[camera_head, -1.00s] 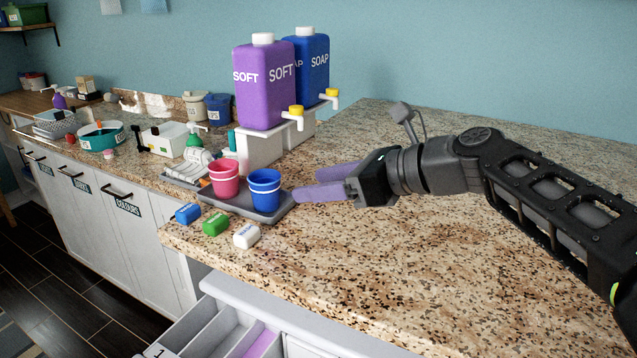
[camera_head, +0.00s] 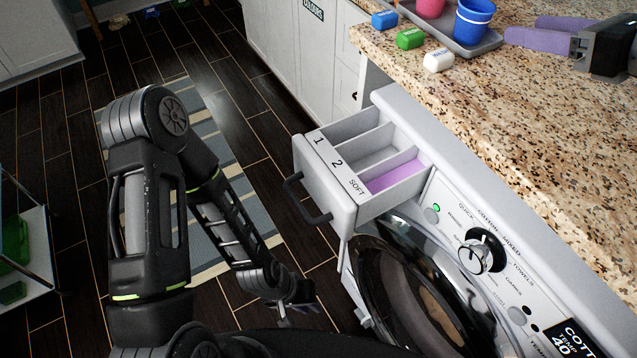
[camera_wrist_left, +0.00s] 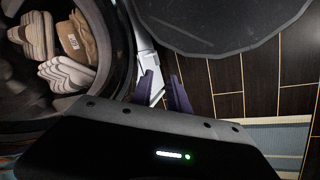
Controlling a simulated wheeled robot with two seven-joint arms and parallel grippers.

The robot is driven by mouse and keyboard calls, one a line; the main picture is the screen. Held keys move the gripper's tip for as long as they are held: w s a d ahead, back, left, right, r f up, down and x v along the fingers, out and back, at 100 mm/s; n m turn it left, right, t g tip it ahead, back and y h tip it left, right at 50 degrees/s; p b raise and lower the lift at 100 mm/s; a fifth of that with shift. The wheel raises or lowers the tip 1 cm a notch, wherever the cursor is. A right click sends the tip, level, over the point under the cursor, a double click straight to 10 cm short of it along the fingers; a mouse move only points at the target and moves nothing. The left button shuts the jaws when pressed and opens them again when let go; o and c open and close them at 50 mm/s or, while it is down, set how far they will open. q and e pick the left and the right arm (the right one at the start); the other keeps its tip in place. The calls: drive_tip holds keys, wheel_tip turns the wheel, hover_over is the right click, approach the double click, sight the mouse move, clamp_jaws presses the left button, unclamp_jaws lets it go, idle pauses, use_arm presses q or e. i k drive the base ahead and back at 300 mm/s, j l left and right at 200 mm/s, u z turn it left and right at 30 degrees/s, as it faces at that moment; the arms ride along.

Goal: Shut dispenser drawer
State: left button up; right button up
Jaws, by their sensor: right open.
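The dispenser drawer (camera_head: 335,180) is pulled out of the washing machine's front in the head view. It has a dark loop handle (camera_head: 305,203) and compartments marked 1, 2 and SOFT; the SOFT one holds purple liquid. My left gripper (camera_head: 300,308) hangs low in front of the machine, below the drawer and apart from it. In the left wrist view its two purple fingers (camera_wrist_left: 164,95) stand apart, with a pale strip showing between them. My right gripper (camera_head: 545,32) is over the countertop, its purple fingers apart, away from the drawer.
The machine's round opening (camera_head: 415,285) is below the drawer; folded laundry (camera_wrist_left: 68,65) shows inside. A control dial (camera_head: 474,257) is right of the drawer. A tray (camera_head: 480,45) with cups and small blocks stand on the counter (camera_head: 540,130). A striped rug (camera_head: 190,130) lies on the floor.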

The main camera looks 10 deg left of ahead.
sight(357, 167)
drive_tip(key=k+j, duration=0.3)
drive_tip(key=k, duration=0.15)
drive_tip(key=k+j, duration=0.3)
drive_tip(key=k, duration=0.15)
